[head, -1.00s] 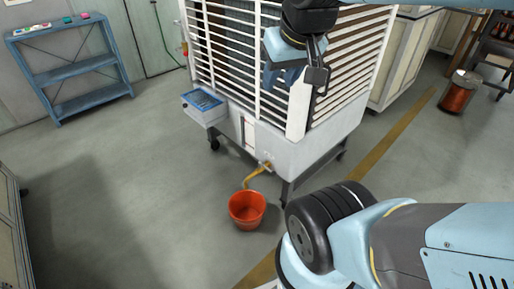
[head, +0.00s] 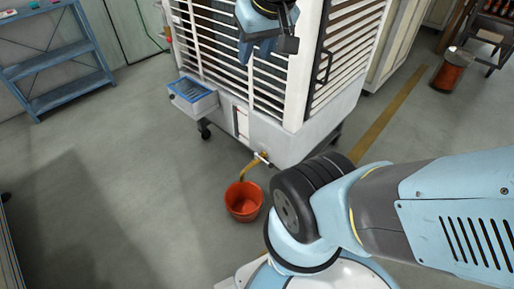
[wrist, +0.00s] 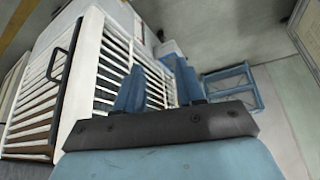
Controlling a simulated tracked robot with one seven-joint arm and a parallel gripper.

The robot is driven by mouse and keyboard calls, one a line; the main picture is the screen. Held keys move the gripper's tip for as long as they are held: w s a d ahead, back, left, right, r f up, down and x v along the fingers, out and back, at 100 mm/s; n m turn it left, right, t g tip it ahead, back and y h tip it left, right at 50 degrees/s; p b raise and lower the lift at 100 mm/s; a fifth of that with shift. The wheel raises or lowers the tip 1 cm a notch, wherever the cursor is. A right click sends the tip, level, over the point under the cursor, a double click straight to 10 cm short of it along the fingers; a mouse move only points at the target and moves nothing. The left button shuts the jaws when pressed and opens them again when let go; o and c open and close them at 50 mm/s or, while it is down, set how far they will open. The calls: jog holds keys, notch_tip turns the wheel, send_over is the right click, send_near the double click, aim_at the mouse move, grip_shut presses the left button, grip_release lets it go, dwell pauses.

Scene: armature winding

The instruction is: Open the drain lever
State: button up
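The drain lever (head: 262,157) is a small pale fitting low on the front of the white slatted machine (head: 270,133), at the outlet. It is too small to tell its exact position. A yellowish drain hose (head: 249,170) runs from the outlet down to an orange bucket (head: 244,203) on the floor. My gripper (head: 254,55) is high in front of the slats, well above and apart from the lever. In the wrist view its two blue fingers (wrist: 158,78) stand apart with nothing between them. The lever does not show in the wrist view.
A blue-rimmed tray box (head: 193,98) sticks out from the machine's left side. A blue shelf (head: 50,62) stands at the back left. A copper-coloured spool (head: 453,70) is at the right. The floor left of the bucket is clear.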

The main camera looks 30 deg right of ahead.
jog(key=w+d+f+g, duration=0.1)
jog(key=w+f, duration=0.3)
jog(key=w, duration=0.3)
jog(key=w+d+f, duration=0.1)
jog(key=w+f, duration=0.3)
jog(key=w, duration=0.3)
jog(key=n+g+h, duration=0.2)
jog(key=n+g, duration=0.2)
send_over(265, 161)
jog(key=s+a, duration=0.1)
jog(key=a, duration=0.2)
notch_tip(265, 161, down, 47)
jog(key=d+f, duration=0.1)
jog(key=f, duration=0.8)
jog(key=d+f, duration=0.1)
jog(key=f, duration=0.3)
jog(key=shift+w+d+f, duration=0.25)
jog(key=shift+w+d, duration=0.1)
jog(key=shift+w, duration=0.05)
jog(key=shift+c, duration=0.4)
grip_shut()
jog(key=shift+w, duration=0.1)
